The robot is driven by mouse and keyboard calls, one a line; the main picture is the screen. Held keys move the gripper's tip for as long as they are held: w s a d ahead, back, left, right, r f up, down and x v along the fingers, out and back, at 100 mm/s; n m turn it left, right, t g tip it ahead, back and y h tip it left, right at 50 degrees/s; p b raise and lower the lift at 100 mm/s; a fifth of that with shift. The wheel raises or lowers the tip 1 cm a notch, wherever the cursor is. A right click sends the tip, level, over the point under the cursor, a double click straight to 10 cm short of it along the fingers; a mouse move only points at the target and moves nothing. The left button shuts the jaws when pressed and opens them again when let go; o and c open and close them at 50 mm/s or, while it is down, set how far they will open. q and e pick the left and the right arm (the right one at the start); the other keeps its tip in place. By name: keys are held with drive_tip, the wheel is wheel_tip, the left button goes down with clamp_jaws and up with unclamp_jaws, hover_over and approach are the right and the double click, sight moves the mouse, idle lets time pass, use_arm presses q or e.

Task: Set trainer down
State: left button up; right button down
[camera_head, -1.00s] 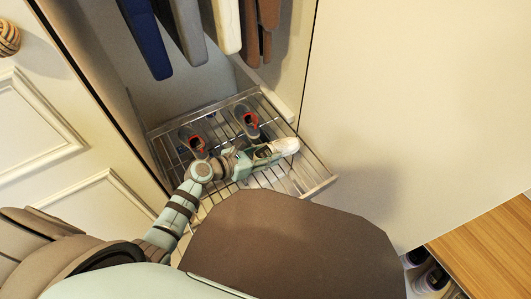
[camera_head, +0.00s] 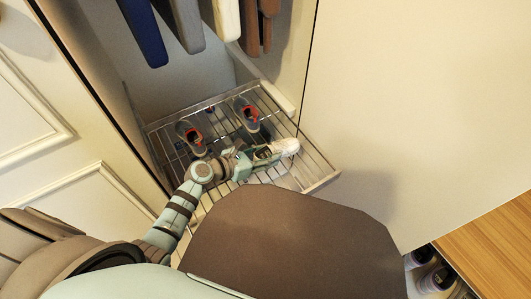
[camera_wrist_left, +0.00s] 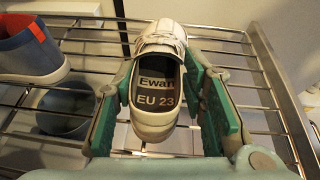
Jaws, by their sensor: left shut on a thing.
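A white trainer (camera_head: 286,146) is at the right part of the pull-out wire rack (camera_head: 318,183). My left gripper (camera_head: 259,154) is shut on it. In the left wrist view, the trainer (camera_wrist_left: 157,100) sits between the green finger pads of the gripper (camera_wrist_left: 160,85), heel toward me and toe away. Its insole reads "Ewan" and "EU 23". It looks level and close over the wire bars; I cannot tell whether its sole touches them. My right gripper is not in view.
Two grey-and-red shoes stand on the rack, one at left (camera_head: 188,136) and one at the back (camera_head: 246,112). A blue-grey shoe (camera_wrist_left: 30,50) is left of the trainer in the wrist view. Clothes (camera_head: 146,35) hang above. A white panel (camera_head: 410,110) is at right.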

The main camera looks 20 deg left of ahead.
use_arm(q)
drive_tip(key=shift+f, duration=0.35)
drive_tip(key=shift+f+b, duration=0.15)
drive_tip(key=shift+b, duration=0.25)
drive_tip(key=o, duration=1.4)
drive_tip(key=v, duration=1.2)
